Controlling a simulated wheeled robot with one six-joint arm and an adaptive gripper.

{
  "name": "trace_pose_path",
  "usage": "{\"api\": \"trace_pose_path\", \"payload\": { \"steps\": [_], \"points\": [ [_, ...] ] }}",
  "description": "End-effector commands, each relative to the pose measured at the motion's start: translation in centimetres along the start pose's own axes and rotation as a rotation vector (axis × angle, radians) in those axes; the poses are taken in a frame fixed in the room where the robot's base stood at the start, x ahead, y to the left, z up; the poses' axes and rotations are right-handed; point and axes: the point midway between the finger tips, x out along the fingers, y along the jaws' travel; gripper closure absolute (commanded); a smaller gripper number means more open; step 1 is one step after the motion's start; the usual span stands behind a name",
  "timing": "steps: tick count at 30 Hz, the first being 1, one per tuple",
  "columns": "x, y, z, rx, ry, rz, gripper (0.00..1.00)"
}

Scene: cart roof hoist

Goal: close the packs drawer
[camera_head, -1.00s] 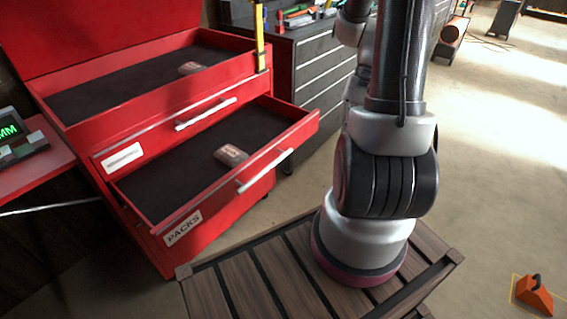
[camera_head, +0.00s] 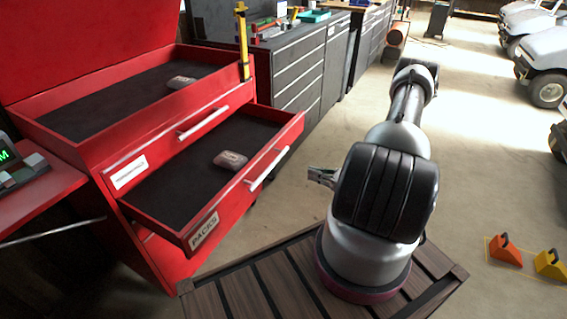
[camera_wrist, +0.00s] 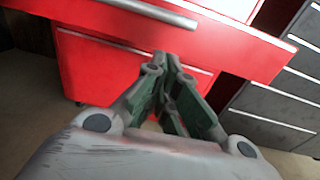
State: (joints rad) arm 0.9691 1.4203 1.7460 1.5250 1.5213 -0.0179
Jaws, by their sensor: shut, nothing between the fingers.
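The packs drawer (camera_head: 203,236) is the lower drawer of the red tool chest, pulled out, with a PACKS label on its side and a silver handle (camera_head: 268,168) on its front. One small brownish pack (camera_head: 230,160) lies on its dark liner. My gripper (camera_head: 312,174) is to the right of the drawer front, apart from it in the head view. In the wrist view my gripper (camera_wrist: 164,62) is shut and empty, pointing toward the red drawer front (camera_wrist: 235,42), with the handle (camera_wrist: 150,10) at the top of the picture.
The chest's open top compartment (camera_head: 120,98) holds another small pack (camera_head: 181,82). Dark grey cabinets (camera_head: 295,75) stand behind to the right. A side shelf with a display (camera_head: 30,180) is at left. Orange and yellow wheel chocks (camera_head: 505,250) lie on the floor at right.

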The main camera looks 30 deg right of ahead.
Motion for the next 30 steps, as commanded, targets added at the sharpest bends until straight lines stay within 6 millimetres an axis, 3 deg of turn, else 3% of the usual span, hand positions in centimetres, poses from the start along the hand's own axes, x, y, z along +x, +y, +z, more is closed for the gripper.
{"api": "trace_pose_path", "payload": {
  "steps": [3, 8, 21, 30],
  "points": [
    [0.5, -1.5, 0.9, -0.004, -0.037, -0.056, 1.00],
    [1.7, -1.5, 1.3, -0.006, -0.051, -0.055, 1.00],
    [10.5, -1.8, 1.7, -0.006, -0.049, -0.051, 1.00],
    [14.0, -2.1, 1.9, -0.005, -0.049, -0.054, 1.00]
  ]
}}
